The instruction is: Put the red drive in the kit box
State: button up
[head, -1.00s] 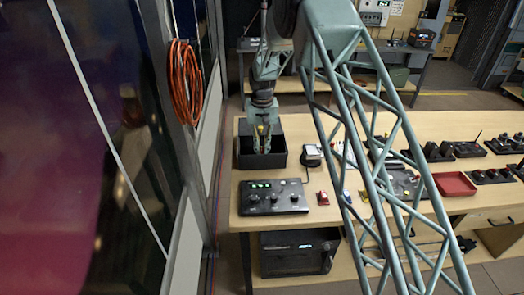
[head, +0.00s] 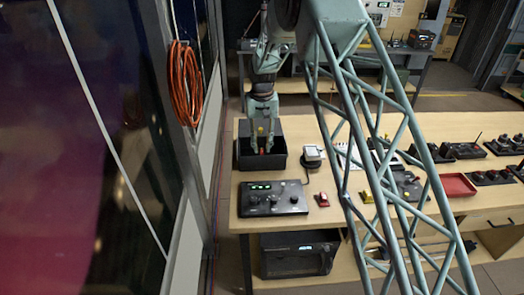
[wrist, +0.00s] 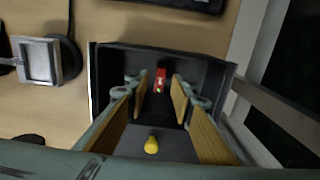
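The black open-topped kit box (head: 250,162) stands at the left end of the wooden table; its wall also shows in the wrist view (wrist: 102,80). My gripper (head: 264,149) points down into it. In the wrist view its two fingers (wrist: 159,92) are spread apart. The small red drive (wrist: 161,76) shows between and beyond the fingertips, inside the box, with clear gaps to both fingers. Whether it lies flat on the floor is hard to tell. In the head view only a red speck of it shows.
A small yellow thing (wrist: 151,145) is also within the box outline. A control panel with knobs (head: 272,199) sits in front of the box. Another red item (head: 322,199) lies right of the panel, and a white-topped device (head: 312,154) stands right of the box. A red tray (head: 456,186) is farther right.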

aim_at(262, 151)
notch_tip(262, 151, up, 9)
dwell(0.5)
dwell(0.8)
